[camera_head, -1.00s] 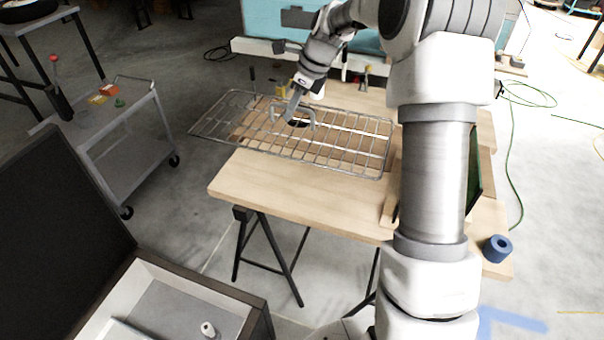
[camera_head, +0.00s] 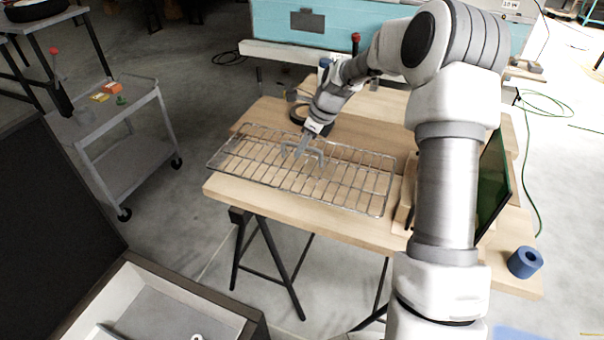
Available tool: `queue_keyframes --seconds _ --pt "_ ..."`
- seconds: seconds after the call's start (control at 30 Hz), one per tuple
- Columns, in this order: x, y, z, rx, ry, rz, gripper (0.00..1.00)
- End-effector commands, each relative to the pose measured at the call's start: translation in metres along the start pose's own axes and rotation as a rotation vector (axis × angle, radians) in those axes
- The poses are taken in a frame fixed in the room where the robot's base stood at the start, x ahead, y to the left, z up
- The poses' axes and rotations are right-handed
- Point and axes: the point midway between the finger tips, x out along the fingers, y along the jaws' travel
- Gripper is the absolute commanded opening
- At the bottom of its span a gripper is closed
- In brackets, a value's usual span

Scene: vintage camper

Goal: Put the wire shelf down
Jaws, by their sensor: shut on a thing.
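The wire shelf (camera_head: 345,180) is a grey metal grid with a raised wire piece near its middle. It lies over the near left part of the wooden table (camera_head: 330,222), roughly level. I cannot tell whether it touches the tabletop. Its left end comes close to the table's left edge. My gripper (camera_head: 301,153) reaches down from behind and is shut on the wire shelf near its middle. The fingertips are small, and the exact wire between them is hard to make out.
A dark round ring (camera_head: 305,112) lies on the table behind the shelf. A green panel (camera_head: 492,185) stands at the right beside wooden blocks, near a blue roll (camera_head: 525,262). A grey cart (camera_head: 118,125) stands left of the table. An open box (camera_head: 165,305) is at the lower left.

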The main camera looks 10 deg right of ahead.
Motion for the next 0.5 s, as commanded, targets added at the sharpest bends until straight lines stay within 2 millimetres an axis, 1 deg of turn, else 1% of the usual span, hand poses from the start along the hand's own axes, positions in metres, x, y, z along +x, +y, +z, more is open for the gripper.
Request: queue_keyframes --seconds 0.03,0.1,0.27,0.37,0.5 --pt "0.009 0.000 -0.004 0.002 -0.002 0.000 0.00" --pt "0.018 0.000 -0.008 0.002 -0.002 0.001 0.00" --pt "0.028 -0.001 -0.012 0.001 -0.001 -0.001 0.00" --pt "0.038 0.000 -0.016 0.002 -0.002 0.000 0.00" --pt "0.057 0.000 -0.023 0.002 -0.002 0.000 0.00"
